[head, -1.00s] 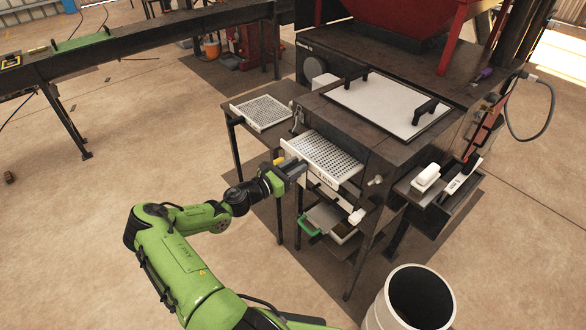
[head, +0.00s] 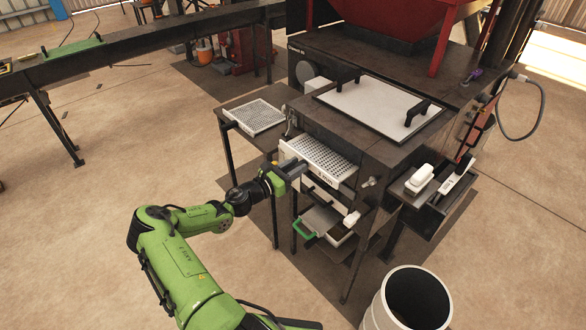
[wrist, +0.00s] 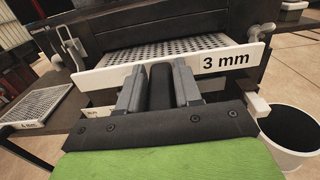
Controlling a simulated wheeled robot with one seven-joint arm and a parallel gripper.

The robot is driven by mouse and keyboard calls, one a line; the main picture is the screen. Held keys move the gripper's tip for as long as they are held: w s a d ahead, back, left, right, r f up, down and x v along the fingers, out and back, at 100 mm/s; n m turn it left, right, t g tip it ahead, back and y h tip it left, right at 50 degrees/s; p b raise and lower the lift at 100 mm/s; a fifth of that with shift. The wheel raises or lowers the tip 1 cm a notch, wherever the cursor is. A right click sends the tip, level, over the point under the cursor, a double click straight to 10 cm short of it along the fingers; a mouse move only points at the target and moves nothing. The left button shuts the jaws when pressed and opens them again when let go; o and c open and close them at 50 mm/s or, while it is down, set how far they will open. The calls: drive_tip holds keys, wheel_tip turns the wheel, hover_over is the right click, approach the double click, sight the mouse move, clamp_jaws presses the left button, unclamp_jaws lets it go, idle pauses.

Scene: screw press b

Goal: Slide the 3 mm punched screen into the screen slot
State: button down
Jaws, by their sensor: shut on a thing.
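The 3 mm punched screen (head: 325,155) is a grey perforated plate with a white front strip. Its back part is inside the slot in the press front, and a band of holes still shows outside. In the wrist view, the screen's front strip (wrist: 229,61) reads "3 mm". My gripper (head: 297,168) is at the middle of that strip. In the wrist view, my gripper (wrist: 160,80) is shut on a dark handle between its fingers. The screen's rear edge is hidden inside the press.
Another perforated screen (head: 255,117) lies on a side table left of the press (head: 335,130). A white bin (head: 415,300) stands at front right. Open floor lies to the left.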

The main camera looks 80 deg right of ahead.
sight(316, 157)
drive_tip(key=shift+b+x, duration=1.35)
drive_tip(key=shift+x, duration=3.7)
drive_tip(key=c, duration=0.7)
unclamp_jaws()
drive_tip(key=shift+a, duration=0.1)
drive_tip(key=shift+w+a+f, duration=0.1)
drive_tip(key=shift+w+a, duration=0.15)
drive_tip(key=v, duration=1.5)
